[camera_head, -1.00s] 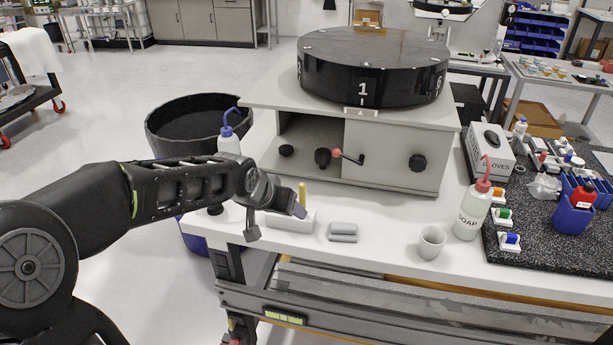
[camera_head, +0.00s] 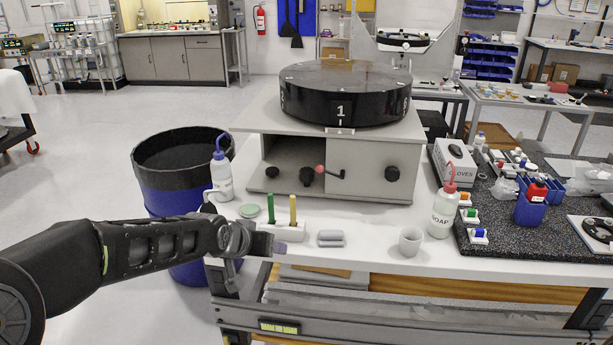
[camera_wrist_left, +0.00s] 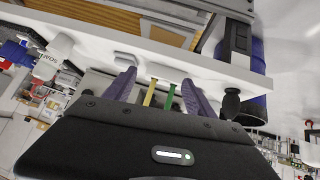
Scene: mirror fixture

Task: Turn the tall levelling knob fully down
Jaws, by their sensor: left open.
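I cannot tell which is the tall levelling knob. My left gripper (camera_head: 270,246) is at the bench's front edge, below and in front of these knobs. In the left wrist view its two purple fingers (camera_wrist_left: 158,78) are apart, with nothing held between them. Beyond them show a yellow stick (camera_wrist_left: 149,93) and a green stick (camera_wrist_left: 171,97). My right gripper is not in view.
A white holder (camera_head: 283,233) with the sticks stands just behind my left gripper. A grey roller-like piece (camera_head: 331,238), a white cup (camera_head: 410,241) and a soap bottle (camera_head: 444,212) are to its right. A blue-capped bottle (camera_head: 221,178) stands left. A large bin (camera_head: 180,160) stands beyond the bench.

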